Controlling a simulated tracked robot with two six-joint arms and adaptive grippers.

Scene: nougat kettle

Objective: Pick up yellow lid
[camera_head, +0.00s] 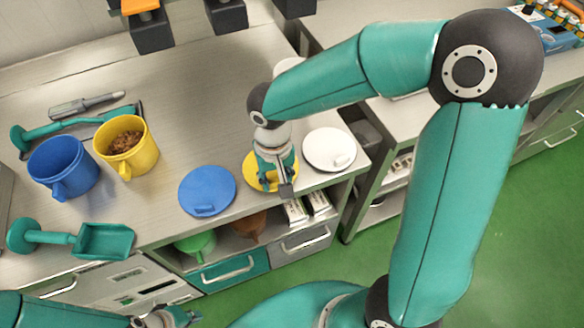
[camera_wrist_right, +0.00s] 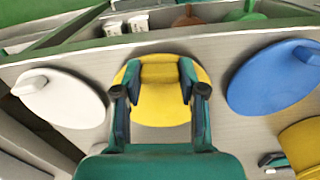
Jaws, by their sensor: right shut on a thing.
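The yellow lid (camera_head: 252,174) lies flat near the front edge of the counter, between a blue lid (camera_head: 207,190) and a white lid (camera_head: 329,149). My right gripper (camera_head: 277,184) reaches down over it and hides its middle. In the right wrist view, the fingers of my right gripper (camera_wrist_right: 159,76) are on both sides of the block-shaped handle of the yellow lid (camera_wrist_right: 160,110), shut on it. The lid appears to be still on the counter. My left gripper (camera_head: 166,317) is partly in view at the bottom edge; its fingers are too cut off to judge.
A blue mug (camera_head: 62,168) and a yellow mug (camera_head: 127,147) with brown contents stand at left. A teal scoop (camera_head: 103,241) lies near the front edge. Below are a green funnel (camera_head: 197,246), a brown funnel (camera_head: 250,225) and drawers.

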